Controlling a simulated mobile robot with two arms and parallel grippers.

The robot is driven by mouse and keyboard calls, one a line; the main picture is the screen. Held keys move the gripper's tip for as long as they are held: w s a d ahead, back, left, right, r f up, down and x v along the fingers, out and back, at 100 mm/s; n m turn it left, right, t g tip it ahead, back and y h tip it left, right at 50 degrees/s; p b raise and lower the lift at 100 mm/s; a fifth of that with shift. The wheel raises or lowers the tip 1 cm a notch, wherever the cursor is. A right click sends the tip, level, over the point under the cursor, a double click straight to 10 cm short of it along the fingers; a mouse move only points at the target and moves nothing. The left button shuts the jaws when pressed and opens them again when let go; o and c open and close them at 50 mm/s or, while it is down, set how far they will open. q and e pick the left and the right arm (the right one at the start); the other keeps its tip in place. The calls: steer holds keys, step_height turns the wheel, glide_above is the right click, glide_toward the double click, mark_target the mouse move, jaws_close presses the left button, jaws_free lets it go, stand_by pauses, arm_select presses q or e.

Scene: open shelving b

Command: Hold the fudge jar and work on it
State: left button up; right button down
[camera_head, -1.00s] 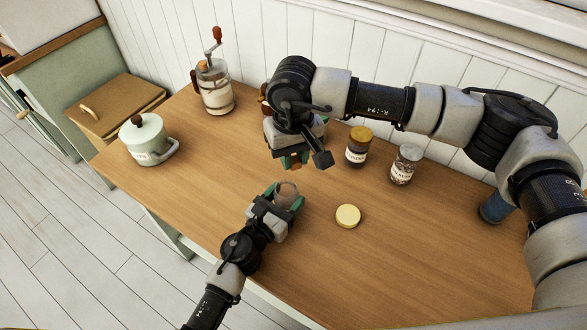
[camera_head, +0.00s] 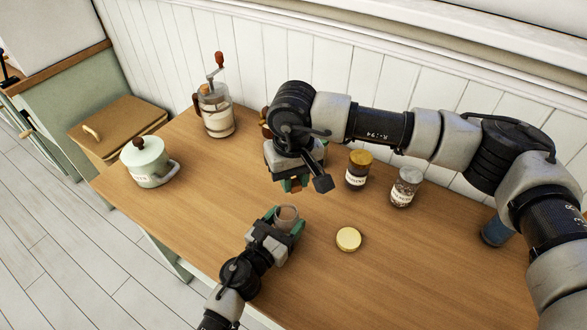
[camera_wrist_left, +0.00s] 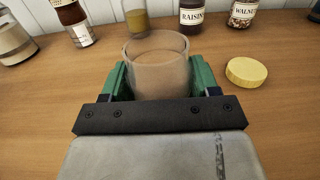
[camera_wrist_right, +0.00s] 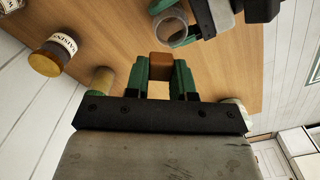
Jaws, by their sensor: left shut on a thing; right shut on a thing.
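My left gripper (camera_head: 286,220) is shut on the open fudge jar (camera_wrist_left: 158,70), a clear glass jar with light brown contents, upright and without a lid. The jar also shows in the head view (camera_head: 287,213). My right gripper (camera_head: 294,184) points down behind the jar, shut on a small brown block-like thing (camera_wrist_right: 161,66), apart from the jar in the right wrist view. I cannot tell what the brown thing is. A round pale yellow lid (camera_head: 348,239) lies flat on the table, right of the jar.
A raisin jar (camera_head: 359,170) and a walnut jar (camera_head: 405,187) stand at the back right. A grinder with a crank (camera_head: 216,112) and a pale green pot (camera_head: 148,162) stand at the left. The wooden table (camera_head: 420,265) is clear at the front right.

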mark_target(293, 180)
steer(key=shift+f, duration=1.6)
steer(key=c, duration=0.9)
jaws_free()
steer(key=shift+o, duration=0.2)
step_height(293, 180, up, 12)
steer(key=shift+r, duration=0.1)
